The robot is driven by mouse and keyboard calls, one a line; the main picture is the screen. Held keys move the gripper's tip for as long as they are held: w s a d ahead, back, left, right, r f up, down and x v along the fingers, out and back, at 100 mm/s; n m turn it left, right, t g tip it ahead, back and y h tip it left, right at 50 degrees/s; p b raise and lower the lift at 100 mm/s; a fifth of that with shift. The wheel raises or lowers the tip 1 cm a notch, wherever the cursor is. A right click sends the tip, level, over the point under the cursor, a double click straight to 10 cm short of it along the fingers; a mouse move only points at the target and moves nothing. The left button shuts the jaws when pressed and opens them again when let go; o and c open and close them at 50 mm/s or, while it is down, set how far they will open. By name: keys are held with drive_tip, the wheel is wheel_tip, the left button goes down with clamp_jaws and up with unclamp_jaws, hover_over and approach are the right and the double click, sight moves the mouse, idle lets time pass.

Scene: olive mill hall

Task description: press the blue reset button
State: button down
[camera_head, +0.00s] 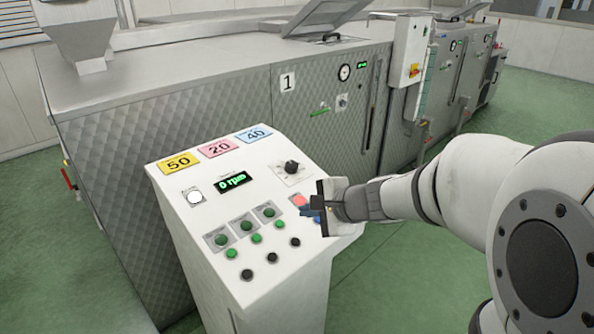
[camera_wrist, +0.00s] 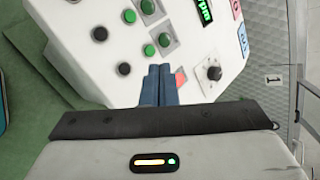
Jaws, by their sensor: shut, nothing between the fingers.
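The white sloped control panel (camera_head: 225,190) fills the middle of the head view. My gripper (camera_head: 305,210) is over its right side, with its fingers pointing at the panel face. In the wrist view my gripper's blue fingers (camera_wrist: 160,70) are shut side by side with nothing between them. A red-orange button (camera_head: 299,199) is just beside the fingertips; part of it shows in the wrist view (camera_wrist: 181,76). I cannot tell whether the fingertips touch the panel.
The panel also has a black knob (camera_head: 291,167), a green rpm display (camera_head: 231,183), a white button (camera_head: 194,197), several green and black buttons, and coloured 50, 20 and 40 labels. A large steel machine (camera_head: 200,90) stands behind. Green floor (camera_head: 420,270) is open at right.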

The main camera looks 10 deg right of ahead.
drive_tip(key=w+d+f+m+t+h, duration=0.1)
drive_tip(key=w+d+m+t+h, duration=0.1)
drive_tip(key=w+d+m, duration=0.5)
drive_tip(key=shift+w+d+f+m+t+h, duration=0.2)
drive_tip(key=shift+w+f+m+t+h, duration=0.15)
drive_tip(key=shift+w+m+t, duration=0.55)
drive_tip(key=shift+s+f+g, duration=0.15)
drive_tip(key=shift+s+g, duration=0.15)
drive_tip(key=shift+s, duration=0.05)
drive_tip(key=f+b, duration=0.1)
drive_tip(key=f, duration=0.1)
drive_tip(key=w+f+b, duration=0.1)
drive_tip(key=f+b, duration=0.1)
drive_tip(key=a+f+b, duration=0.1)
drive_tip(key=f+b, duration=0.1)
drive_tip(key=f, duration=0.1)
drive_tip(key=shift+w+a, duration=0.1)
drive_tip(key=shift+w, duration=0.15)
drive_tip(key=shift+w+a+f+b, duration=0.15)
drive_tip(key=shift+f+b, duration=0.2)
drive_tip(key=shift+b, duration=0.2)
drive_tip(key=shift+w+a+f+b, duration=0.1)
drive_tip(key=shift+f+b, duration=0.2)
drive_tip(key=shift+b, duration=0.25)
drive_tip(key=shift+f, duration=0.15)
drive_tip(key=shift+w+f+b, duration=0.1)
drive_tip(key=shift+f+b, duration=0.15)
drive_tip(key=shift+b, duration=0.5)
